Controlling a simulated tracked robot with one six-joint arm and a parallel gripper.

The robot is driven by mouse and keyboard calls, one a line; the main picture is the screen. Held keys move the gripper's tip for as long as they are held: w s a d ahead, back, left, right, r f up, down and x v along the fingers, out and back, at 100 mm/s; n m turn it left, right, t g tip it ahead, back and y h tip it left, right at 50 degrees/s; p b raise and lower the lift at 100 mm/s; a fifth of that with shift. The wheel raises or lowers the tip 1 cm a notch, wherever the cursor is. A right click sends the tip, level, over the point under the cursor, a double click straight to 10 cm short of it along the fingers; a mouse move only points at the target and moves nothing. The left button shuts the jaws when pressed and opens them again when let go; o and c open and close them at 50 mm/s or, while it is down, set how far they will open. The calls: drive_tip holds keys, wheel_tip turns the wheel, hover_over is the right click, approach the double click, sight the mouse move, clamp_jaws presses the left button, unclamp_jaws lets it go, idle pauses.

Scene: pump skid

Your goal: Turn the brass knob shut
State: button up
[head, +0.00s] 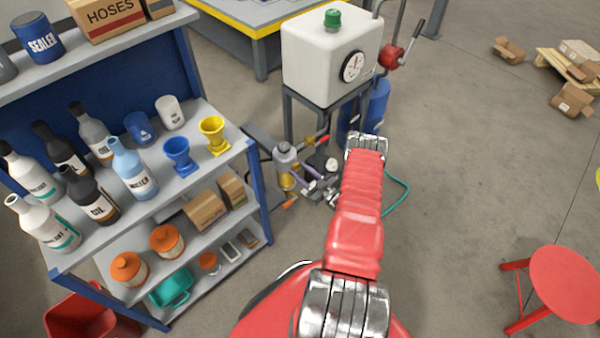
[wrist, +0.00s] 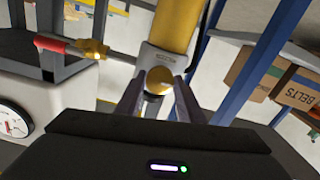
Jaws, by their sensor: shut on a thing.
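The brass knob (wrist: 160,78) shows in the wrist view as a round golden face below a yellow and grey cylinder (wrist: 170,32). My gripper (wrist: 158,92) has one finger on each side of the knob and is shut on it. The fingers hide parts of its sides. The knob is too small to make out there.
The white tank (head: 325,55) with a gauge (head: 354,66) stands on a dark frame. A red-handled brass valve (wrist: 75,47) is close to my gripper. A blue shelf (head: 262,190) with bottles is left, a red stool (head: 565,285) right.

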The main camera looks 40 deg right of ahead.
drive_tip(key=shift+c, duration=1.4)
drive_tip(key=shift+a, duration=0.15)
